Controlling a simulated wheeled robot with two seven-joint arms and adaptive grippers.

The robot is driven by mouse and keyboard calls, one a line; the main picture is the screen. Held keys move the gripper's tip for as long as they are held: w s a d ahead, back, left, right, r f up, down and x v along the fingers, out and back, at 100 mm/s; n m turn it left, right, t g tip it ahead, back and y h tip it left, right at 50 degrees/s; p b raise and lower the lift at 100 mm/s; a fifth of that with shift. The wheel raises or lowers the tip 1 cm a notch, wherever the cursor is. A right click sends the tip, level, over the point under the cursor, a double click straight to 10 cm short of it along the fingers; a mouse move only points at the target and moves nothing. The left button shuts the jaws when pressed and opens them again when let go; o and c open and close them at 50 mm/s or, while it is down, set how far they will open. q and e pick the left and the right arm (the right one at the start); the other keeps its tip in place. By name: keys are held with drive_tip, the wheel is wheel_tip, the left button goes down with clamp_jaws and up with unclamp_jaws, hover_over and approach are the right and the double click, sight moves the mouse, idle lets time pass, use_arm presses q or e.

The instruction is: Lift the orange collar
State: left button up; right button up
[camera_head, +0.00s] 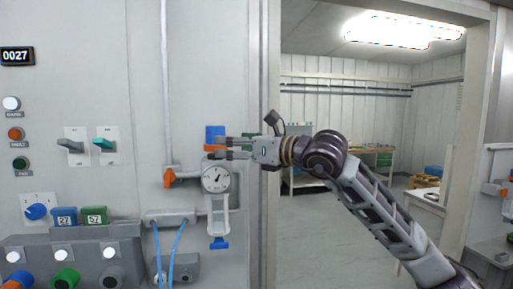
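A small orange piece, likely the orange collar (209,147), shows at the fingertips of my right gripper (219,148), above a round gauge on the wall. A blue block (215,133) is just above it. My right gripper reaches in from the right and points left, its two fingers spread one above the other. The fingers partly cover the orange piece; I cannot tell whether they touch it. My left gripper is not in view.
The gauge (216,179) has a clear tube and a blue fitting (218,243) below. An orange valve handle (169,178) is left of it. Switches (105,146) and a blue knob (36,212) are on the left panel. A door frame (272,230) stands right; the room beyond has open floor.

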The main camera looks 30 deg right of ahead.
drive_tip(key=v, duration=0.6)
idle(0.6)
drive_tip(key=shift+s, duration=0.2)
idle(0.4)
